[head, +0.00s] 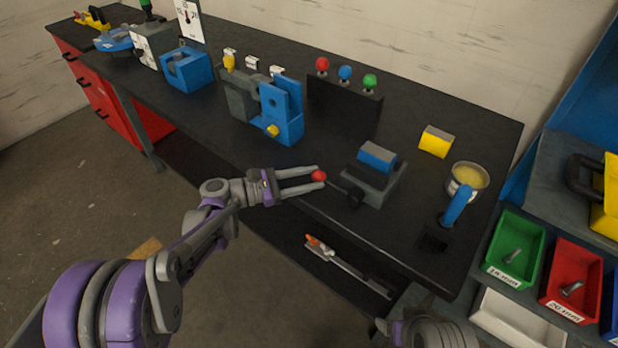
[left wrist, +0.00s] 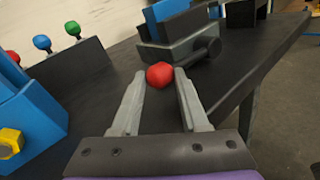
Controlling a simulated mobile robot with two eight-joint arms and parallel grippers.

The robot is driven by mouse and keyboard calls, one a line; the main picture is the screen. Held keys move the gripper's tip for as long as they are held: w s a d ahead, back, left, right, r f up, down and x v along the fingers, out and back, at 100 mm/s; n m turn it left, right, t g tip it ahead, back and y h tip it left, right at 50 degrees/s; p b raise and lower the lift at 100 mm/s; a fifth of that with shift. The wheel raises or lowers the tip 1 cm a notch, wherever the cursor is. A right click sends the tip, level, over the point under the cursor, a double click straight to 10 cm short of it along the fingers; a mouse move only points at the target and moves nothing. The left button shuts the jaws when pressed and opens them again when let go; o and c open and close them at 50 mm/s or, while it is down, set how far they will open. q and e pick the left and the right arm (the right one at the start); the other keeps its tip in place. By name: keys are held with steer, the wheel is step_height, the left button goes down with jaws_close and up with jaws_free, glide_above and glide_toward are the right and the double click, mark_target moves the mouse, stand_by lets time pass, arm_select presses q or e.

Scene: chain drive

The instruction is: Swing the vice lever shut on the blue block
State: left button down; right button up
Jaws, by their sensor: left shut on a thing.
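The vice (head: 373,188) is a grey and black body near the front edge of the bench, with the blue block (head: 377,155) sitting in its top. Its dark lever (head: 341,188) reaches left from a round pivot and ends in a red ball knob (head: 319,176). My left gripper (head: 318,177) has its fingers around the red knob, one on each side. In the left wrist view the red knob (left wrist: 160,75) sits between the fingertips, and the vice (left wrist: 185,42) with the blue block (left wrist: 167,10) stands beyond. My right gripper is not clearly seen.
A blue bracket (head: 282,110) with a yellow knob and a panel of red, blue and green knobs (head: 345,98) stand behind. A yellow block (head: 436,141) and a tin (head: 467,181) are right of the vice.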

arm_select(q)
steer(key=s+d+r+m+t+y+p, duration=0.3)
steer(key=s+d+r+m+y+p, duration=0.3)
steer(key=d+r+m+y+p, duration=0.3)
steer(key=shift+s+d+r+m+y+p, duration=0.25)
steer(key=shift+s+r+m+y+p, duration=0.15)
steer(key=shift+r+m+p, duration=0.55)
steer(key=shift+f, duration=0.1)
stand_by(0.5)
steer(key=shift+c, duration=2.1)
jaws_free()
steer(key=shift+f, duration=0.1)
